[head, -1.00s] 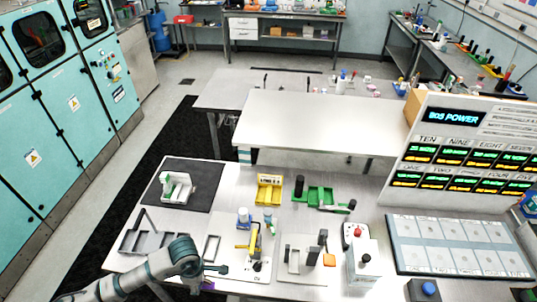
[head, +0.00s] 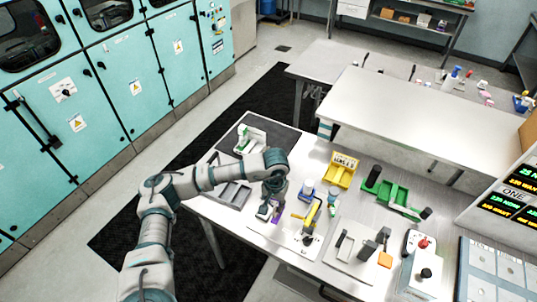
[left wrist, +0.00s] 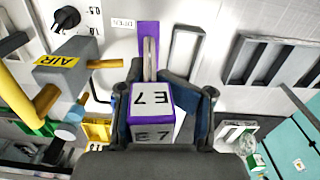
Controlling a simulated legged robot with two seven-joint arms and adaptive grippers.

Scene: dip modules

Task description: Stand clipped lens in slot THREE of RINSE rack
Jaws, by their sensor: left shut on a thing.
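My left gripper (head: 270,205) reaches over the front left of the table in the head view. In the left wrist view, its fingers (left wrist: 165,110) are shut on a white and purple clip block (left wrist: 152,97) marked E7. A yellow rack (head: 342,168) and a green rack (head: 393,193) stand farther right. I cannot read RINSE or a slot number on either. My right gripper is not in view.
A grey block marked AIR (left wrist: 68,62) with yellow nozzles stands close left of the fingers in the wrist view. A grey divided tray (head: 233,194) lies beside my gripper.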

